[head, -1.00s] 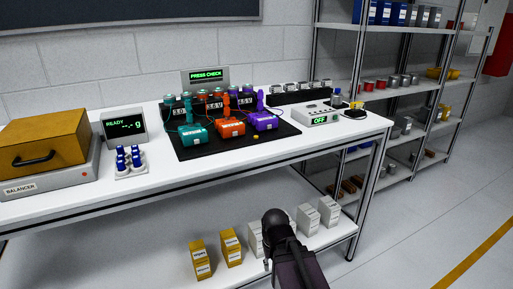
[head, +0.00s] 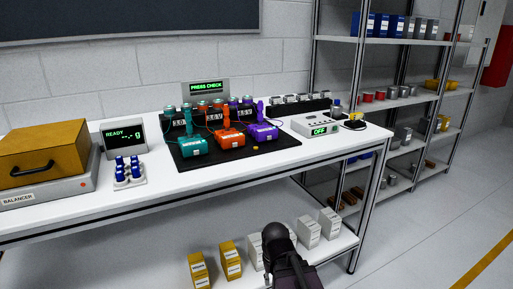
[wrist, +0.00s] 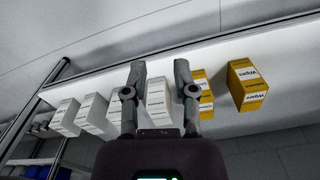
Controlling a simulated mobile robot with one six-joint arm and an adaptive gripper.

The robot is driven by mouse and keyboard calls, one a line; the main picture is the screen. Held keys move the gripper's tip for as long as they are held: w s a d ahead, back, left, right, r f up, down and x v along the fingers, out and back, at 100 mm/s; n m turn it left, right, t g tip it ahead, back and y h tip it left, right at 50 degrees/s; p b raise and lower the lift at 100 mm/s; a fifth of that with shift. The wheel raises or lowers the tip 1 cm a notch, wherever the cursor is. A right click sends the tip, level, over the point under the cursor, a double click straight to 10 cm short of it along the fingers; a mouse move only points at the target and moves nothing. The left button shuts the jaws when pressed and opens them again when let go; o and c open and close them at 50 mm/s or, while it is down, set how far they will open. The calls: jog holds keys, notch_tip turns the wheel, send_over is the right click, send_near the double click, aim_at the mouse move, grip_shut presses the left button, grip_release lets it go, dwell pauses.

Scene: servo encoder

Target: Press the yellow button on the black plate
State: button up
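The yellow button (head: 256,148) is a small round spot near the front right edge of the black plate (head: 282,145) on the white workbench. Teal (head: 193,147), orange (head: 230,142) and purple (head: 262,133) servo units stand on the plate behind and left of the button. My gripper shows in the wrist view with its two fingers apart and nothing between them (wrist: 160,66). It is low in front of the bench, facing the lower shelf, well away from the button. In the head view my arm hides part of the shelf, and the fingertips are not clear.
Yellow boxes (wrist: 248,84) and white boxes (wrist: 95,112) stand on the lower shelf. Open floor lies at right.

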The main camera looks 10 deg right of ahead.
grip_shut()
dwell(1.3)
